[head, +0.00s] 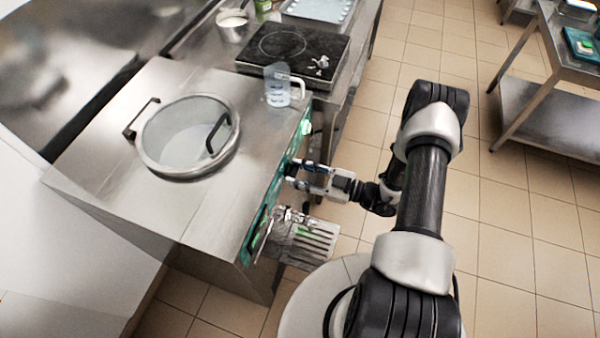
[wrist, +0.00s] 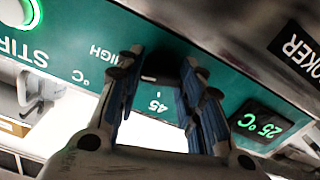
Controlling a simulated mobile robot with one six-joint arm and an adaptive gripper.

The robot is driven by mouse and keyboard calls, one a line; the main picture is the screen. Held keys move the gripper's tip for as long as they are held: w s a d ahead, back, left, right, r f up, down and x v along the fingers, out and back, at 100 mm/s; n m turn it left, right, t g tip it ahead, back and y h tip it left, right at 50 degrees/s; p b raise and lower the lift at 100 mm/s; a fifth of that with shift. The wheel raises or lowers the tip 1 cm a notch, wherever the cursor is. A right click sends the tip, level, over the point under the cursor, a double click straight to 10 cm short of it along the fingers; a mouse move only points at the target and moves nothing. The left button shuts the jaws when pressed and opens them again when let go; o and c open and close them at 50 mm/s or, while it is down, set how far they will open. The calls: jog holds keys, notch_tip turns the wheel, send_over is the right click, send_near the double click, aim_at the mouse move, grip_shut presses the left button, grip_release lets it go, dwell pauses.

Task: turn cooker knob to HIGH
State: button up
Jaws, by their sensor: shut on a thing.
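The cooker knob (wrist: 163,68) is dark and sits on the green control panel (wrist: 75,50) in the wrist view, which shows the panel's lettering upside down. My gripper (wrist: 161,62) has its blue-padded fingers on either side of the knob and is shut on it. A HIGH label is printed to the left of the knob, and a "45 °C" mark is close by it. In the head view my gripper (head: 291,171) reaches the panel on the cooker's right side from the right. The knob itself is hidden there by the fingers.
A lidded pot (head: 187,137) is set in the steel top. A clear jug (head: 278,85) and a black hob (head: 291,49) are beyond it. A green-lit STIR button (wrist: 18,14) and a 25 °C display (wrist: 259,126) flank the knob. A slatted tray (head: 312,238) juts out below.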

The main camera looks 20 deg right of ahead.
jog(key=o, duration=1.1)
jog(key=shift+c, duration=0.2)
jog(key=v, duration=1.2)
